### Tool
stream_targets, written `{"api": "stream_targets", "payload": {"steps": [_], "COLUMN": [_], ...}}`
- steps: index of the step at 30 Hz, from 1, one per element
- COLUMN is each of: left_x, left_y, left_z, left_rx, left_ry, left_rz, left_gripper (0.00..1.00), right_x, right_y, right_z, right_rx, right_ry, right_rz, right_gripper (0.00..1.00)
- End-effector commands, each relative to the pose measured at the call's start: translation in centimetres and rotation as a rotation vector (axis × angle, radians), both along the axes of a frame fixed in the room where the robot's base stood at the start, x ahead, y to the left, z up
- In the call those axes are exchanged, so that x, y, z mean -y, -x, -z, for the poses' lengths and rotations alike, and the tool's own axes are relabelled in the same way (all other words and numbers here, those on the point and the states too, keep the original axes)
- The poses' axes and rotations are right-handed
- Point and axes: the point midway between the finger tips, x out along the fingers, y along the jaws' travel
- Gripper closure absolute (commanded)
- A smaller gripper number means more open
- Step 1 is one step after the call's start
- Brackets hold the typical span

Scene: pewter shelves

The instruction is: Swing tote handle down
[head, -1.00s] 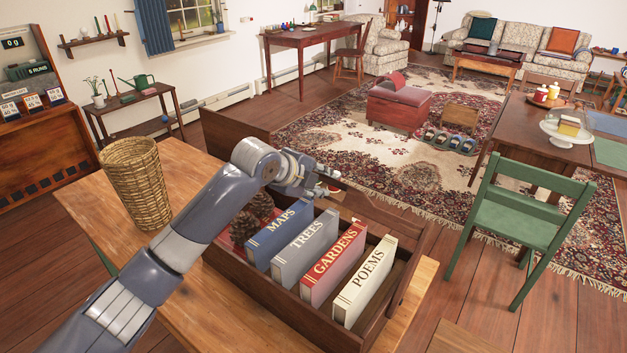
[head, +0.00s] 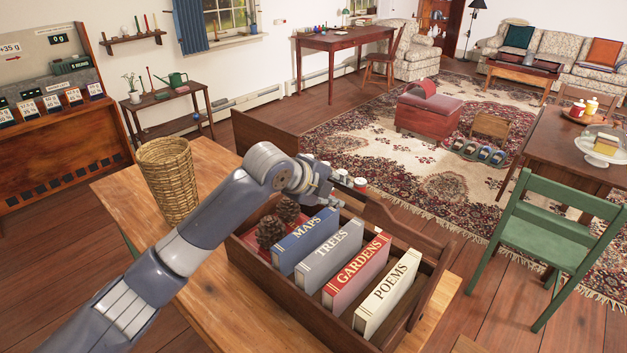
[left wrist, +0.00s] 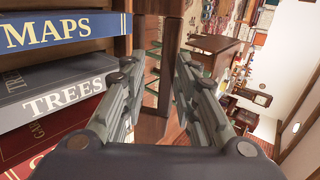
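The tote is a dark wooden box (head: 292,290) on the light wood table, holding upright books lettered MAPS, TREES, GARDENS and POEMS. A dark wooden bar (head: 405,232), seemingly the handle, runs along its far side above the books. My left gripper (head: 335,198) is at the far left part of this bar, beyond the MAPS book. In the left wrist view my left gripper (left wrist: 165,105) has its fingers spread, with a wooden bar (left wrist: 170,45) between them and gaps showing. Contact cannot be told. My right gripper is out of view.
Pine cones (head: 272,232) lie in the tote's left end. A wicker basket (head: 167,180) stands on the table (head: 125,195) left of my arm. A green chair (head: 540,235) stands on the right.

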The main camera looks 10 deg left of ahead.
Motion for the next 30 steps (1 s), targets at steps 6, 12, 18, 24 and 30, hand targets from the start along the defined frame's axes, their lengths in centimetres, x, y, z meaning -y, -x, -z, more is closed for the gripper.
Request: {"api": "stream_targets", "payload": {"steps": [6, 12, 18, 24, 30], "left_x": [-1.0, -1.5, -2.2, -2.8, -3.5], "left_y": [1.0, 2.0, 3.0, 3.9, 4.9], "left_z": [-0.9, -1.8, -2.7, -3.5, -4.2], "left_rx": [-0.004, -0.002, 0.000, 0.001, 0.000], "left_ry": [-0.005, -0.002, -0.001, 0.000, 0.000], "left_rz": [-0.002, -0.001, 0.001, 0.001, 0.001], "left_gripper": [0.77, 0.77, 0.77, 0.77, 0.77], "right_x": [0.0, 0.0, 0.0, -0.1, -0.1], "right_y": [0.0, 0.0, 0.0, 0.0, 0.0], "right_z": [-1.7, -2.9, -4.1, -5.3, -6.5], "right_rx": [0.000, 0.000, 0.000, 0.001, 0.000], "right_ry": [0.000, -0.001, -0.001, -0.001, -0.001], "right_rz": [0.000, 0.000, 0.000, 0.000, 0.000], "right_gripper": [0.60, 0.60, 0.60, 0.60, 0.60]}}
